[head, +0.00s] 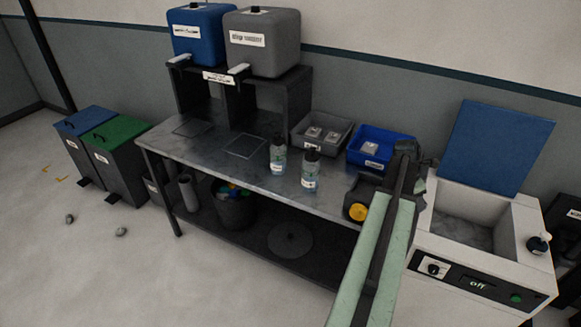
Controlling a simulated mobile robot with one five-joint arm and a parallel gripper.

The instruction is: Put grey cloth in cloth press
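Two small grey lumps lie on the floor at the left, one nearer the bins (69,218) and one to its right (120,231); they may be crumpled cloths. No cloth is plainly recognisable. A black device with a yellow knob (357,211) sits at the right end of the bench, partly behind my arm; I cannot tell whether it is the cloth press. My green and black arm reaches up from the bottom, and its dark end, my gripper (407,150), is near the bench's back right. Its fingers are not distinct, and I see nothing held.
The bench (225,160) carries two bottles (295,172), a grey tray (321,134), a blue tray (379,147) and a rack with blue and grey tanks. A white machine (480,250), lid open, reads "off". Blue-lidded and green-lidded bins stand left. Left floor is mostly clear.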

